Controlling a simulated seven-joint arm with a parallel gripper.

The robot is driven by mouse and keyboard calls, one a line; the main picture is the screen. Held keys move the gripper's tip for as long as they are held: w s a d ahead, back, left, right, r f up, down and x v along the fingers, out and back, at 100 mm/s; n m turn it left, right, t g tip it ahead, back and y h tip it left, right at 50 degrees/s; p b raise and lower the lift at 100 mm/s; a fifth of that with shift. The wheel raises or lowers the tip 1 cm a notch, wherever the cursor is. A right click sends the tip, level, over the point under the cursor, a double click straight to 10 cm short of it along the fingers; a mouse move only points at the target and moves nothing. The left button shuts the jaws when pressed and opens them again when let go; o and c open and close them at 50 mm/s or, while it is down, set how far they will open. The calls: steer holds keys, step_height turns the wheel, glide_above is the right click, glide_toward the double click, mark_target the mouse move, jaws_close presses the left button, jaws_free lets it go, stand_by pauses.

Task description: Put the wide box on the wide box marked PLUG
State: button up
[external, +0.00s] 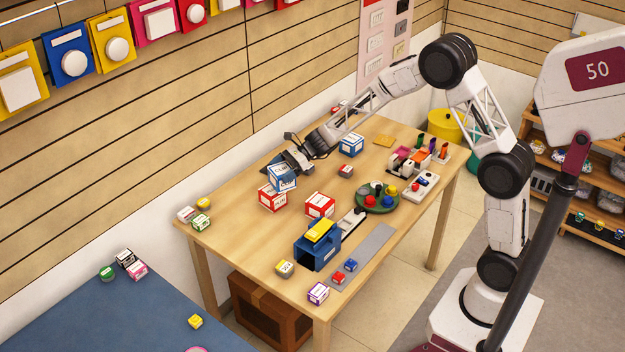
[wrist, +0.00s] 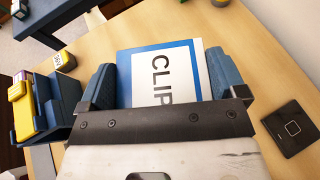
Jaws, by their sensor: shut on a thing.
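My gripper (external: 290,168) is shut on a blue and white box (external: 283,179) over the left part of the table. In the wrist view the box (wrist: 163,75) sits between the two fingers and reads CLIP. A red and white box (external: 272,198) is directly below the held box in the external view; I cannot tell if they touch. A second red and white box (external: 320,205) stands to its right. Another blue and white box (external: 351,145) stands farther back. The lettering on these boxes is too small to read surely, so I cannot tell which is marked PLUG.
A blue holder with a yellow top (external: 318,240) stands near the table's front. A green round tray (external: 376,197) holds coloured pieces. A small red and white box (external: 346,171) lies mid-table. A dark square pad (wrist: 292,127) shows in the wrist view. The table's left part is mostly clear.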

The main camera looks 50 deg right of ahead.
mark_target(271, 166)
steer(key=shift+w+a+f, duration=0.15)
steer(key=shift+w+a, duration=0.05)
steer(key=shift+w, duration=0.95)
steer(key=shift+w+a+f, duration=0.1)
steer(key=shift+w+a, duration=0.05)
steer(key=shift+w, duration=0.95)
steer(key=shift+f, duration=1.75)
steer(key=o, duration=0.7)
steer(key=shift+f, duration=0.15)
steer(key=shift+d+r, duration=0.15)
steer(key=shift+r, duration=0.1)
steer(key=v, duration=1.1)
steer(key=shift+s+d+r, duration=0.15)
steer(key=shift+d+r, duration=0.05)
steer(key=shift+d, duration=0.1)
